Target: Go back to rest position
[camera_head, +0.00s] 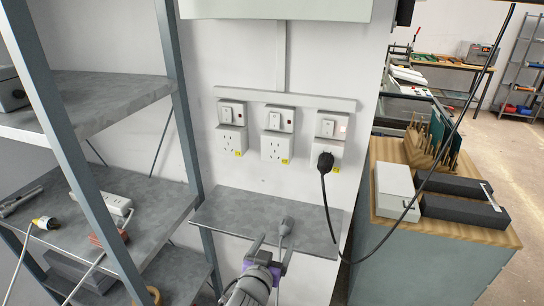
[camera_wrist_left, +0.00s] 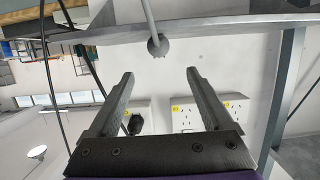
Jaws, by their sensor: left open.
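My left gripper (camera_head: 273,243) is open at the front edge of a small grey wall shelf (camera_head: 245,213). A grey plug (camera_head: 287,224) with a grey cable lies on that shelf, just beyond the fingertips. In the left wrist view the open gripper (camera_wrist_left: 159,74) has nothing between its fingers, and the grey plug (camera_wrist_left: 158,46) shows past the tips, apart from them. A black plug (camera_head: 325,162) sits in the right wall socket (camera_head: 335,150), its black cable hanging in a loop. My right gripper is not in view.
The left socket (camera_head: 232,140) and middle socket (camera_head: 274,147) are empty, each below a switch. A metal rack (camera_head: 110,95) with a power strip (camera_head: 115,203) stands at left. A wooden-topped cabinet (camera_head: 440,225) with boxes stands at right. The black cable crosses the space before it.

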